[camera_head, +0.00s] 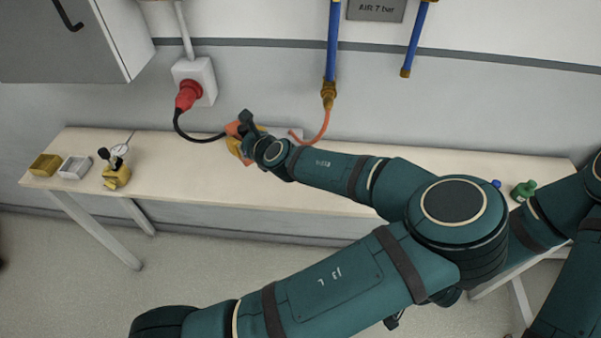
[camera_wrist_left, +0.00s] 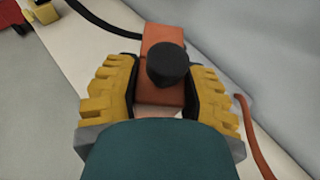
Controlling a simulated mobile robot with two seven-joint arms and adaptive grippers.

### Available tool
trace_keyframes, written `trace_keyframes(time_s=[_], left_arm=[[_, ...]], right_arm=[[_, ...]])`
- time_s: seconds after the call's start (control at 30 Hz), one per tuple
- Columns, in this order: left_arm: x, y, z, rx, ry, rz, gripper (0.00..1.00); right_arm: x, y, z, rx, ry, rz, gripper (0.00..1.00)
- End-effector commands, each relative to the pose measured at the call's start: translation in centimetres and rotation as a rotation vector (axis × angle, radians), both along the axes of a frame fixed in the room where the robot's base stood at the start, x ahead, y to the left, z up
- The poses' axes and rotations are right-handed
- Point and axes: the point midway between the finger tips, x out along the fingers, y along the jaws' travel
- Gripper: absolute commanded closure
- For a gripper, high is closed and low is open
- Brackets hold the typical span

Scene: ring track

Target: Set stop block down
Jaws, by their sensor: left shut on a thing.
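The stop block is an orange block with a round black knob on top. In the wrist view the stop block (camera_wrist_left: 163,37) sits between the yellow, black-padded fingers of my left gripper (camera_wrist_left: 160,95), which are shut on its sides. In the head view my left gripper (camera_head: 240,141) is at the back of the bench, and the orange block (camera_head: 233,128) shows partly beside it. The gripper and wrist hide its underside, so I cannot tell whether it touches the bench. My right gripper is not in view.
The pale bench (camera_head: 165,180) has free room left of my gripper. A yellow box (camera_head: 45,165), a grey tray (camera_head: 74,167) and a dial gauge on a yellow base (camera_head: 117,177) stand at the left end. A black cable (camera_head: 192,137) and an orange hose (camera_head: 318,136) run close to the gripper.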

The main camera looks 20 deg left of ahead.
Motion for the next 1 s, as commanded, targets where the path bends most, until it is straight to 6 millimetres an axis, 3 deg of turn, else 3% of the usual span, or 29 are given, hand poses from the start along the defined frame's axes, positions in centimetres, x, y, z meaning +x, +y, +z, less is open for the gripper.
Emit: trace_keyframes(time_s=[0.4, 0.57, 0.8, 1.0], left_arm=[[-0.4, 0.1, -5.7, 0.002, -0.003, 0.029, 1.0], [-0.3, 0.1, -6.7, 0.002, -0.005, 0.027, 1.0], [-0.4, 0.1, -9.6, 0.002, -0.004, 0.028, 1.0], [-0.4, 0.1, -10.1, 0.003, -0.005, 0.028, 1.0]], right_arm=[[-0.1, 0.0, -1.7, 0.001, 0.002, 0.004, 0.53], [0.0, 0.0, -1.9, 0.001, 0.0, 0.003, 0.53], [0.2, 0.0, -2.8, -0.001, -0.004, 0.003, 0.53], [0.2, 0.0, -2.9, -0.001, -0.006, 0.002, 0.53]])
